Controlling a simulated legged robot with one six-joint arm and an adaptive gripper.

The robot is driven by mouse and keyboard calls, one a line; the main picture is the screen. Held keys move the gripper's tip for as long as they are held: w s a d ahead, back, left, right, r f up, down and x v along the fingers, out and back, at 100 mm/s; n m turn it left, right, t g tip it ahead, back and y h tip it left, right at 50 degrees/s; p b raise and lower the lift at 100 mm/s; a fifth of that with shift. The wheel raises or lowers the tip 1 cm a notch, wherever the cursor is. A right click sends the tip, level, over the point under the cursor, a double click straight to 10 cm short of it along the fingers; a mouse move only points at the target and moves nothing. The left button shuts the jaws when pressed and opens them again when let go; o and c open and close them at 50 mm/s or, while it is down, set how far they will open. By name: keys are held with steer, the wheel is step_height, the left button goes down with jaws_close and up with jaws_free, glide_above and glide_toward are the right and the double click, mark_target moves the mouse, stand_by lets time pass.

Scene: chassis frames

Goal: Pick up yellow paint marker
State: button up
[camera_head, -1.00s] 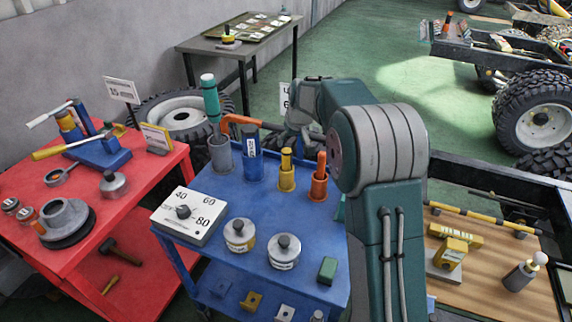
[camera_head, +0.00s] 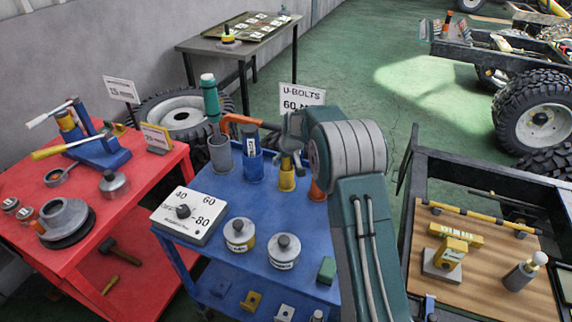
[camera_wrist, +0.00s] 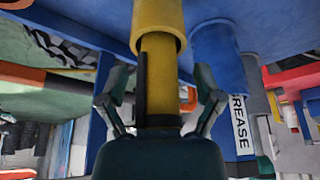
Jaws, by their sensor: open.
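The yellow paint marker (camera_wrist: 158,75) stands in a yellow cup (camera_head: 286,182) on the blue cart. My gripper (camera_head: 291,150) is over the marker and hides most of it in the head view. In the wrist view the cup (camera_wrist: 158,18) is at the top, and the marker runs down from it between the two fingers of my gripper (camera_wrist: 162,88). The fingers are open, one on each side, with a gap visible to each. A dark strip runs along the marker's left side.
A blue grease tube (camera_wrist: 218,60) stands close beside the marker; it also shows in the head view (camera_head: 252,155). An orange item (camera_head: 317,190) is on the other side, partly behind my arm. A torque dial box (camera_head: 188,213) and two round tins sit nearer on the cart.

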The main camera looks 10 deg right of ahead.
jaws_close()
